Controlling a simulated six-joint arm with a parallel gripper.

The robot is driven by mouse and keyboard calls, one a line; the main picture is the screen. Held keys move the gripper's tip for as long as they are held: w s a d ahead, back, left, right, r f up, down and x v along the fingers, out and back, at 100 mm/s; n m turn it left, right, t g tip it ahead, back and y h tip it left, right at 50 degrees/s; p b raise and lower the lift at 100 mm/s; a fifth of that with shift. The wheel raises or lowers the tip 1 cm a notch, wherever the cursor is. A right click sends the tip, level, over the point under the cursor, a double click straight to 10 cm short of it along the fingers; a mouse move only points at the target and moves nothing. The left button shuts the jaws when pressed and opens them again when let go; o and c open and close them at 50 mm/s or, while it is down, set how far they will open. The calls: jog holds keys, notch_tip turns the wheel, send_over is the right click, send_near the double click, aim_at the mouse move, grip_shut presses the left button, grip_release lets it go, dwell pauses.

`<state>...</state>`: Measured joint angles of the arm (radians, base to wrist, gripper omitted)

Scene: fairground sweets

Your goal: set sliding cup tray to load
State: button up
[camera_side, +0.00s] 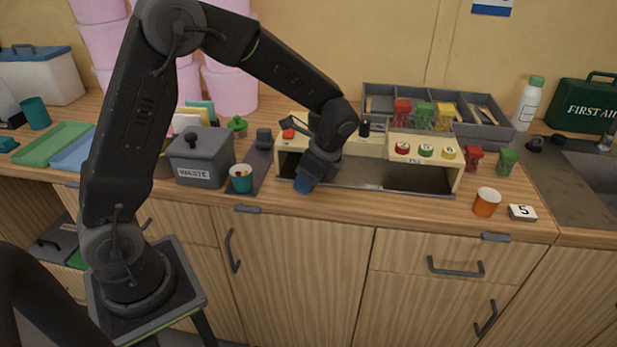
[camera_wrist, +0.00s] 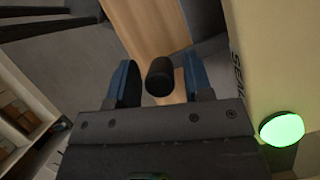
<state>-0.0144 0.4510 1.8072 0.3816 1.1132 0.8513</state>
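The cream machine (camera_side: 455,178) stands on the counter, with a dark grey flat bed (camera_side: 395,178) in its open front. I take this bed to be the sliding cup tray; its position marks are not readable. My gripper (camera_side: 303,184) points down at the machine's left front, its blue fingertips low near the counter edge. In the wrist view, a short black knob (camera_wrist: 160,76) sits between the two blue fingers (camera_wrist: 125,82), with a small gap on each side. The gripper looks open around it. My wrist hides the machine's left part in the side view.
Red, green and yellow buttons (camera_side: 425,150) top the machine's right. A green light (camera_wrist: 282,130) glows beside "SEAL" lettering. A teal cup (camera_side: 241,178) and grey waste bin (camera_side: 200,158) stand left; an orange cup (camera_side: 486,202) and number 5 card (camera_side: 522,212) stand right.

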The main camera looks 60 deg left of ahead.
grip_shut()
jog(key=w+d, duration=0.8)
jog(key=shift+w+d, duration=0.1)
jog(key=shift+w, duration=0.05)
dwell(0.3)
jog(key=shift+o, duration=0.7)
grip_release()
jog(key=v, duration=1.3)
jog(key=shift+r, duration=0.4)
